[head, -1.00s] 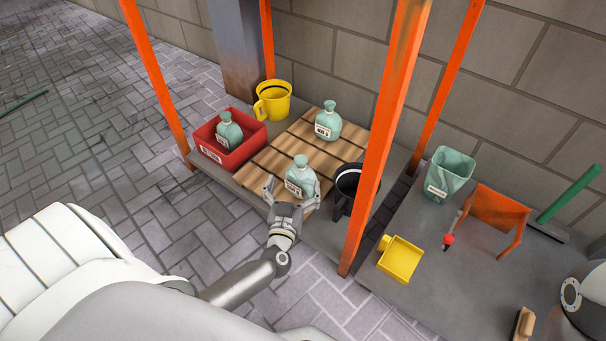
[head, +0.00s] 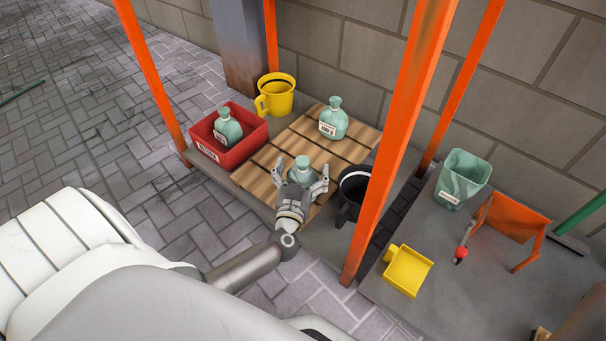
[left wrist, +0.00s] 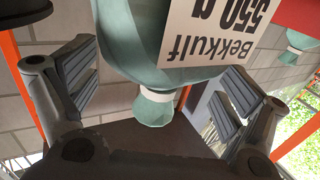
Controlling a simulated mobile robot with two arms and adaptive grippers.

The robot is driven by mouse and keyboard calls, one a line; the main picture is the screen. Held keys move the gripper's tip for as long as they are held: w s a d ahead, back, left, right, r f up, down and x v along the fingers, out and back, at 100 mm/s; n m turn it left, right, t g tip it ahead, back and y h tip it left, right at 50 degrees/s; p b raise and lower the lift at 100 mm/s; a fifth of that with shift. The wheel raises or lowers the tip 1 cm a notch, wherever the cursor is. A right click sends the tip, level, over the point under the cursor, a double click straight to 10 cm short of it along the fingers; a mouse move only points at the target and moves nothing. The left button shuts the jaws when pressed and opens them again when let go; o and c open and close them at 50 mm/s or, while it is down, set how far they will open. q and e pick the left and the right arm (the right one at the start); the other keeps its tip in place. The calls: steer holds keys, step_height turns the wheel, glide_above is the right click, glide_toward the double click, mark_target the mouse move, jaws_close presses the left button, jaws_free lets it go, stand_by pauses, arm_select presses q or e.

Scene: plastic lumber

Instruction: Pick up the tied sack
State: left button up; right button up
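Several green tied sacks with white labels are in view. The nearest sack (head: 301,172) stands on the wooden slatted board (head: 262,179). My left gripper (head: 307,182) is open, with its fingers on either side of this sack, and hides its lower part. In the left wrist view the sack (left wrist: 150,62) appears upside down between the spread fingers (left wrist: 155,90), its label reading "Bekkulf 550 g". A gap shows between the sack and the fingers. A second sack (head: 334,119) stands at the back of the board. A third sack (head: 227,126) stands in the red crate (head: 252,143).
A black container (head: 351,190) stands close right of the gripper, beside an orange post (head: 395,145). A yellow bucket (head: 275,97) is behind the crate. A green bucket (head: 462,178), yellow scoop (head: 407,270) and orange stand (head: 510,222) are on the right platform.

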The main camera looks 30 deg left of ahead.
arm_select(q)
steer(key=c, duration=1.6)
steer(key=shift+r, duration=0.1)
steer(key=shift+c, duration=0.5)
steer(key=shift+r, duration=0.15)
